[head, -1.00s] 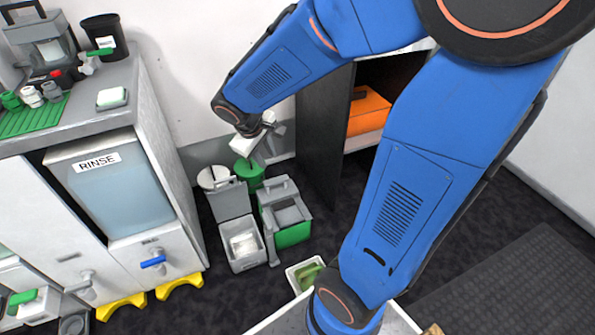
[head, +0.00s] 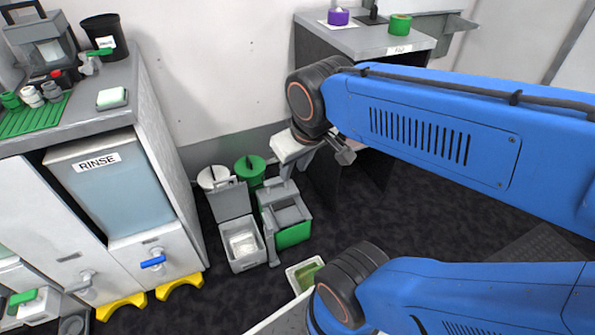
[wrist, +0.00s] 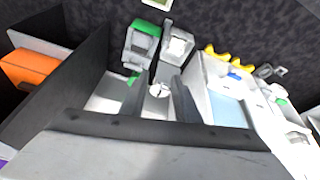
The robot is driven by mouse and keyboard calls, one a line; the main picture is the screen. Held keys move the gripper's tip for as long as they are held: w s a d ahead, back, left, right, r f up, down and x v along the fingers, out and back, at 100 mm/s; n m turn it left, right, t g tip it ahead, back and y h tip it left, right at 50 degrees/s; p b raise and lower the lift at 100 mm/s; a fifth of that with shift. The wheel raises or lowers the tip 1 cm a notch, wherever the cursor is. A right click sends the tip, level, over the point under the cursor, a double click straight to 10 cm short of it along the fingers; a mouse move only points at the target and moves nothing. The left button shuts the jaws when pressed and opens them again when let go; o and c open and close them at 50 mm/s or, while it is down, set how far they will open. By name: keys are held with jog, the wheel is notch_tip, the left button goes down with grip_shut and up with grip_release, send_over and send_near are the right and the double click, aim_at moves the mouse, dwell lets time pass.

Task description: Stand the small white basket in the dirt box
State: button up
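A small white basket (head: 243,243) sits inside the grey box with its lid raised (head: 240,262), which I take for the dirt box; no label is readable. It appears upright and within the walls. In the wrist view the white basket (wrist: 179,46) also shows inside the box. My gripper (head: 335,160) is high above the floor, up and right of the boxes and well apart from the basket. In the wrist view its two grey fingers (wrist: 166,95) look spread, with only a distant white round lid visible between them. I see nothing held.
A grey and green box (head: 292,234) stands right of the open box. White (head: 212,177) and green (head: 250,168) round-lidded buckets stand behind. A white tub with green contents (head: 305,274) is in front. The RINSE cabinet (head: 165,185) borders the left; dark floor lies open right.

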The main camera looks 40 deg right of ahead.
jog(key=shift+s+a+r+y, duration=0.15)
jog(key=shift+s+a, duration=0.05)
jog(key=shift+s, duration=0.4)
jog(key=shift+s+a+r+y, duration=0.15)
jog(key=shift+s+a, duration=0.05)
jog(key=shift+s, duration=0.4)
dwell(0.5)
